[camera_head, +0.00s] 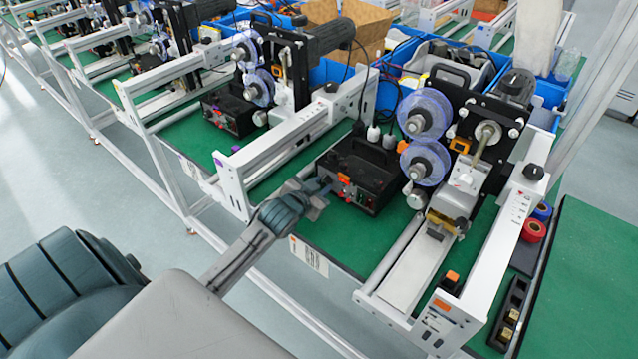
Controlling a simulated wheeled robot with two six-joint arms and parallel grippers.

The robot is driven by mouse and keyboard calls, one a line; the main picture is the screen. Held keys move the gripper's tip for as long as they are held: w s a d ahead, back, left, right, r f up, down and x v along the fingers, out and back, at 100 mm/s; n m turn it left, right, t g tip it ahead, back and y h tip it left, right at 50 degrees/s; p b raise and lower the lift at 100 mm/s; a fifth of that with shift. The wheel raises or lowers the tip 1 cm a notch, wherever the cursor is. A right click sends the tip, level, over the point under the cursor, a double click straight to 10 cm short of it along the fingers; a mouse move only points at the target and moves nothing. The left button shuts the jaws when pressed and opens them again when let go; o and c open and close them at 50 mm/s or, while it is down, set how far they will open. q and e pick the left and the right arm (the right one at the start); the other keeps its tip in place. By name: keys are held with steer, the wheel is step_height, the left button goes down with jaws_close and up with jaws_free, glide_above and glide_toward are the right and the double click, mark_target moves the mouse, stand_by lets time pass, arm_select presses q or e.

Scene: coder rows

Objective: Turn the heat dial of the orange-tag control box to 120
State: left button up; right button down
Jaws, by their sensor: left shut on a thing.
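The black control box (368,166) with a carry handle on top stands on the green bench top, left of the coder with the large blue-violet reels. Its front panel carries an orange tag (344,178) and small red and orange parts. My left gripper (322,191) reaches in from the lower left to the left end of this panel. It is shut at the heat dial there. The fingers hide the dial, so its pointer and numbers cannot be read. My right gripper is not in view.
The coder's white rail frame (512,215) stands right of the box, and another white frame (290,135) stands behind on the left. A second black control box (232,112) is farther left. Blue bins (440,52) line the back. Green bench top (590,270) is bare at right.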

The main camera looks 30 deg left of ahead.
arm_select(q)
steer(key=shift+m+y, duration=0.5)
steer(key=shift+m, duration=0.2)
steer(key=o, duration=1)
steer(key=b+v, duration=0.1)
steer(key=v, duration=0.9)
steer(key=shift+s+f+b, duration=0.1)
steer(key=shift+f+b, duration=0.1)
steer(key=shift+b, duration=0.2)
steer(key=shift+s+d+r, duration=0.15)
steer(key=shift+s+r, duration=0.05)
steer(key=shift+s, duration=0.1)
